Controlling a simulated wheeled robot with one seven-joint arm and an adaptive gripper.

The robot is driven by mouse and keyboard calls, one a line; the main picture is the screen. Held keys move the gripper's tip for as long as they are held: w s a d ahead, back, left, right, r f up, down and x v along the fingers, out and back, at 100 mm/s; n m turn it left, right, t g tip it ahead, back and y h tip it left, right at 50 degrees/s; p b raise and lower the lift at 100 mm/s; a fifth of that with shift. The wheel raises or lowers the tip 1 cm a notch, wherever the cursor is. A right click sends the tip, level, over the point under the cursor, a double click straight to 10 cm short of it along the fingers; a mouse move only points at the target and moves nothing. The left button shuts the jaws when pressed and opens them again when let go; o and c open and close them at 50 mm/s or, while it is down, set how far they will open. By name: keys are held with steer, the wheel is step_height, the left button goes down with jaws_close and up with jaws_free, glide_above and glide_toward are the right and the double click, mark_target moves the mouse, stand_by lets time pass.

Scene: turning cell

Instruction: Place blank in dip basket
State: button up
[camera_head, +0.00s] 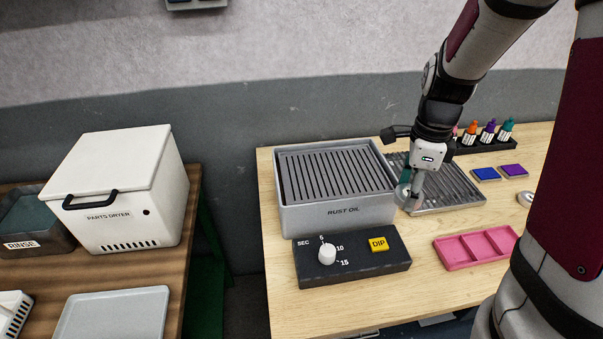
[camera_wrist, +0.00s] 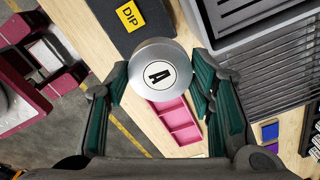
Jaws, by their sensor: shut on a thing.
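The blank (camera_wrist: 168,55) is a round silver metal piece with a black "A" on a white label. In the wrist view it sits between the green-padded fingers of my gripper (camera_wrist: 160,80), which is shut on it. In the head view my gripper (camera_head: 410,195) is right of the grey RUST OIL tank (camera_head: 338,216), over the left side of a ribbed grey rack (camera_head: 458,188). The blank is small there and partly hidden by the fingers. The tank has a dark slatted top inside its rim. I cannot tell a separate dip basket apart from this top.
A black control box with a white knob (camera_head: 327,254) and a yellow DIP button (camera_head: 378,244) stands before the tank. A pink tray (camera_head: 474,250), blue and purple pads and several bottles are at right. A white parts dryer (camera_head: 118,190) stands on the left table.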

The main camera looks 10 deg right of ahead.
glide_above(347, 178)
steer(key=shift+s+d+f+p, duration=0.1)
steer(key=shift+s+f+p, duration=0.3)
steer(key=shift+f, duration=0.25)
steer(key=shift+w+f, duration=0.25)
steer(key=shift+w, duration=0.05)
step_height(347, 178, down, 2)
steer(key=shift+s+f+p, duration=0.1)
steer(key=shift+f+p, duration=0.05)
steer(key=shift+p, duration=0.25)
steer(key=shift+f, duration=0.4)
steer(key=shift+f, duration=0.1)
steer(key=o, duration=0.8)
steer(key=shift+f, duration=0.1)
steer(key=o, duration=0.5)
